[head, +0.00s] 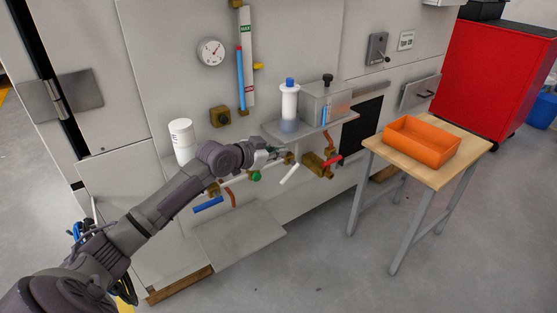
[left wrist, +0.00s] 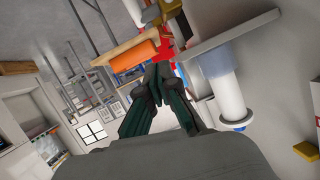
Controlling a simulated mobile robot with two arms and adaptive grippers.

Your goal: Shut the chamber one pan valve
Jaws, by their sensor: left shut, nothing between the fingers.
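A row of pipe valves runs along the chamber front in the head view: a blue handle (head: 208,204), a green knob (head: 255,176), a white handle (head: 289,173) and a red handle (head: 330,161) on a brass body. I cannot tell from any label which is the chamber one pan valve. My left gripper (head: 277,153) is at the pipe, just above the white handle and left of the red one. Its fingers also show in the left wrist view (left wrist: 160,68), shut with nothing between them. Contact with the pipe cannot be made out. My right gripper is not in view.
A lower grey plate (head: 240,240) juts out below. A wooden table (head: 440,178) with an orange bin (head: 420,145) stands at right.

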